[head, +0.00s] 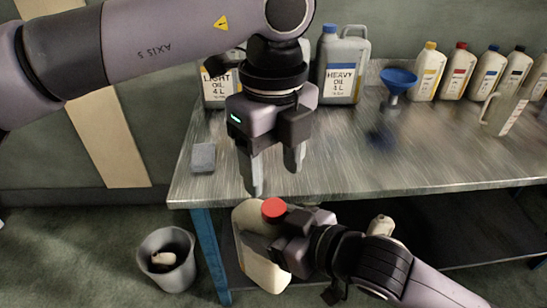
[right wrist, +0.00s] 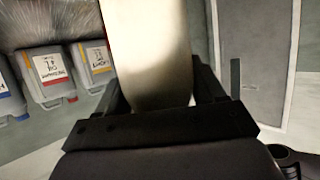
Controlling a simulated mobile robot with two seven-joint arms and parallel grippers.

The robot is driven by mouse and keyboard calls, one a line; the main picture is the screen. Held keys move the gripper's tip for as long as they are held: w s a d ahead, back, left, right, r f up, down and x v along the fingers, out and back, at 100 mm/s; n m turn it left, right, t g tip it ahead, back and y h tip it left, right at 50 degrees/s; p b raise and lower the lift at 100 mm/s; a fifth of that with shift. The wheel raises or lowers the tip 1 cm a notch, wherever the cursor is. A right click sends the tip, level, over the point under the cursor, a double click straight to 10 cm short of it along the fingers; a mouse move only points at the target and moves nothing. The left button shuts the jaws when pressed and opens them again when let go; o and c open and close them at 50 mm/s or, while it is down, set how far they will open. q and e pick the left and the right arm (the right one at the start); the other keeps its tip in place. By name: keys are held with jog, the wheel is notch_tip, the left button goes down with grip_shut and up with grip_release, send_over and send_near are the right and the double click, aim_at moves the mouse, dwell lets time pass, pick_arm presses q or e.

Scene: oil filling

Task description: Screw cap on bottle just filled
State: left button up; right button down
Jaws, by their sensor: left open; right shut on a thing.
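A cream bottle (head: 262,272) with a red cap (head: 274,208) at its top is in front of the workbench's near edge. I cannot tell how tightly the cap sits. My right gripper (head: 282,243) is shut on the bottle and hides part of its side. The bottle's pale body (right wrist: 150,50) also shows between the fingers in the right wrist view. My left gripper (head: 275,178) is open and empty, pointing down just above the red cap, apart from it.
The workbench (head: 340,175) holds a heavy oil can (head: 342,65), a light oil can (head: 218,92), a blue funnel (head: 398,80), a measuring jug (head: 503,112), a grey block (head: 203,157) and several capped bottles. A bin (head: 155,276) with something pale inside stands on the floor at left.

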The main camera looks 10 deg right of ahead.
aim_at(274, 206)
pick_arm(q)
jog(key=shift+r+n, duration=0.5)
jog(key=shift+n, duration=0.4)
jog(key=shift+f, duration=4)
jog(key=c, duration=1.1)
jog(key=m, duration=0.6)
jog(key=shift+m, duration=0.3)
